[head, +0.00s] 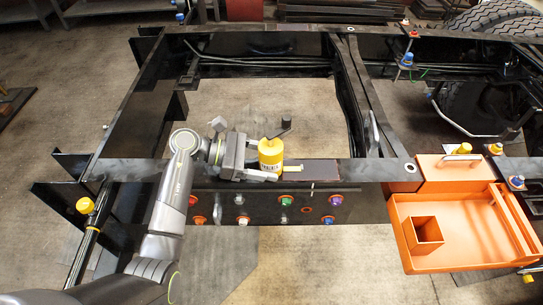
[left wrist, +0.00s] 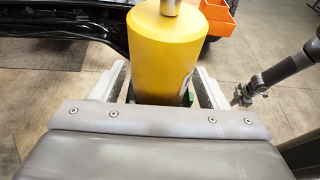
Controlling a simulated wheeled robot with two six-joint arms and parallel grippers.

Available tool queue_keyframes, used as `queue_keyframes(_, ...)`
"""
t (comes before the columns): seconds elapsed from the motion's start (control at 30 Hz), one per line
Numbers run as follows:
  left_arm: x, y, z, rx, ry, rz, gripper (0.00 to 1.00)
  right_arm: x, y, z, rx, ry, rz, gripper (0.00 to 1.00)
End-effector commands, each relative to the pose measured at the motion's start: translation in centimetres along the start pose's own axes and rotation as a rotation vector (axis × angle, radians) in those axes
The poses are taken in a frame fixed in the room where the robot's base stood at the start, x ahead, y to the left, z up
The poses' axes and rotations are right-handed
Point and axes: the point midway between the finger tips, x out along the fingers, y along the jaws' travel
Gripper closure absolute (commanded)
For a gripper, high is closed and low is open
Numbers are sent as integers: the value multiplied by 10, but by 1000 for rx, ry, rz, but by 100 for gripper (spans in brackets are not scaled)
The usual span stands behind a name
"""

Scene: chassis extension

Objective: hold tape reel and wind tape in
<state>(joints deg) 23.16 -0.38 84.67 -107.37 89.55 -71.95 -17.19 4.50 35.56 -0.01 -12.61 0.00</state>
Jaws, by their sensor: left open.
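In the left wrist view the reel (left wrist: 166,45) stands between the two pale fingers of my left gripper (left wrist: 165,92), with a narrow gap visible on each side. The gripper is open around it. A dark jointed arm, apparently my right one (left wrist: 243,95), shows at the right; its jaws are too small to read.
The black chassis frame (head: 130,135) surrounds an open gap with floor below. Coloured fittings (head: 285,200) line a panel under the near rail. An orange tray (head: 465,262) with a small square box (head: 425,234) hangs at the right. A tyre (head: 500,18) lies back right.

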Motion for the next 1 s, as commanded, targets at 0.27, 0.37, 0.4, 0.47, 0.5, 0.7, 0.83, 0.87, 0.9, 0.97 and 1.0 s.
queue_keyframes(0.27, 2, 0, 1, 0, 0, 0, 33, 1, 0, 0, 0, -1, 0, 100)
queue_keyframes(0.37, 2, 0, 1, 0, 0, 0, 41, 1, 0, 0, 0, -1, 0, 100)
queue_keyframes(0.4, 2, 0, 1, 0, 0, 0, 46, 1, 0, 0, 0, -1, 0, 100)
queue_keyframes(0.47, 2, 0, 1, 0, 0, 0, 54, 1, 0, 0, 0, -1, 0, 100)
queue_keyframes(0.5, 1, 0, 1, 0, 0, 0, 59, 1, 0, 0, 0, -1, 0, 100)
queue_keyframes(0.7, 1, 0, 1, 0, 0, 0, 61, 1, 0, 0, 0, -1, 0, 100)
queue_keyframes(0.83, 1, 0, 1, 0, 0, 0, 61, 1, 0, 0, 0, -1, 0, 100)
queue_keyframes(0.87, 1, 0, 1, 0, 0, 0, 61, 1, 0, 0, 0, -1, 0, 100)
queue_keyframes(0.9, 1, 0, 1, 0, 0, 0, 61, 1, 0, 0, 0, -1, 0, 100)
queue_keyframes(0.97, 1, 0, 1, 0, 0, 0, 61, 1, 0, 0, 0, -1, 0, 100)
queue_keyframes(1.0, 1, 0, 1, 0, 0, 0, 61, 1, 0, 0, 0, -1, 0, 100)
